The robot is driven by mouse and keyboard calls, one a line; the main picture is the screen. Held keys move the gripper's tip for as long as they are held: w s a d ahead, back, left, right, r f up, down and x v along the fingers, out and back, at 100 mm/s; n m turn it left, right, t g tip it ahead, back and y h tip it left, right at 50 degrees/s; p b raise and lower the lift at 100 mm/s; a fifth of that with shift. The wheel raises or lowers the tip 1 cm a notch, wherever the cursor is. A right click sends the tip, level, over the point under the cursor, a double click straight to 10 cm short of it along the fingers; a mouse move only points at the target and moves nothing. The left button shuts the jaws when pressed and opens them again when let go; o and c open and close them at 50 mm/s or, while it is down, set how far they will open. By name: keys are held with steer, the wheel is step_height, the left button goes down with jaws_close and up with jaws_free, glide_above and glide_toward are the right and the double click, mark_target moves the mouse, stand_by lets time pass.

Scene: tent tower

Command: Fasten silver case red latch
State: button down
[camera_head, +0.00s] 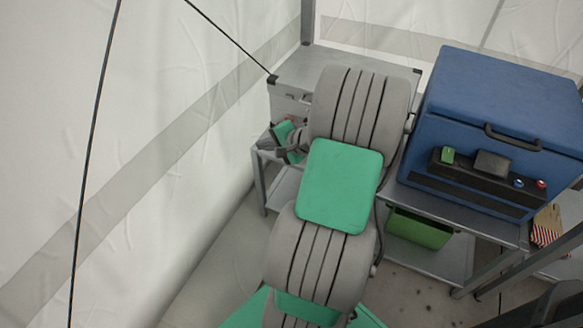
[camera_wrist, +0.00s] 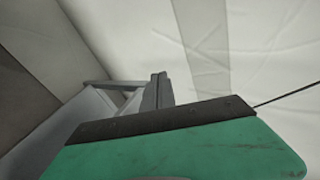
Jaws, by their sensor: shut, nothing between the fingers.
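The silver case (camera_head: 296,68) stands at the back left of the metal table in the head view, its lid down. My arm covers its right part. A small reddish spot shows low on its front, just above my gripper; I cannot tell whether it is the red latch or how the latch stands. My gripper (camera_head: 267,144) is in front of the case, low at its left side. In the wrist view my gripper (camera_wrist: 159,78) has its fingers together with nothing between them. I cannot make out the case or latch for certain there.
A large blue case (camera_head: 500,95) with a black handle and a control strip stands at the right on the table. A green bin (camera_head: 419,229) sits on the lower shelf. The white tent wall (camera_head: 130,130) and a thin dark cord are close on the left.

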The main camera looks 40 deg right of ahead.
steer(key=s+d+f+m+t+h+b, duration=0.1)
steer(key=s+d+f+m, duration=0.1)
steer(key=d, duration=0.2)
steer(key=s+d+f+m+t+h+b, duration=0.1)
steer(key=s+d+f+m+b, duration=0.1)
steer(key=d+f+m, duration=0.1)
steer(key=s+d+f+m+t+h+b, duration=0.1)
steer(key=s+d+f+m+h, duration=0.1)
steer(key=d, duration=0.3)
steer(key=shift+s+d+f+m+t, duration=0.2)
steer(key=shift+s+f+m+t, duration=0.15)
steer(key=shift+f, duration=0.2)
steer(key=shift+d+r+m+b, duration=0.1)
steer(key=shift+d+m+b, duration=0.15)
steer(key=shift+b, duration=0.05)
steer(key=b+x, duration=0.3)
steer(key=x, duration=0.6)
steer(key=shift+w+r, duration=0.1)
steer(key=shift+w, duration=0.25)
steer(key=shift+r, duration=0.15)
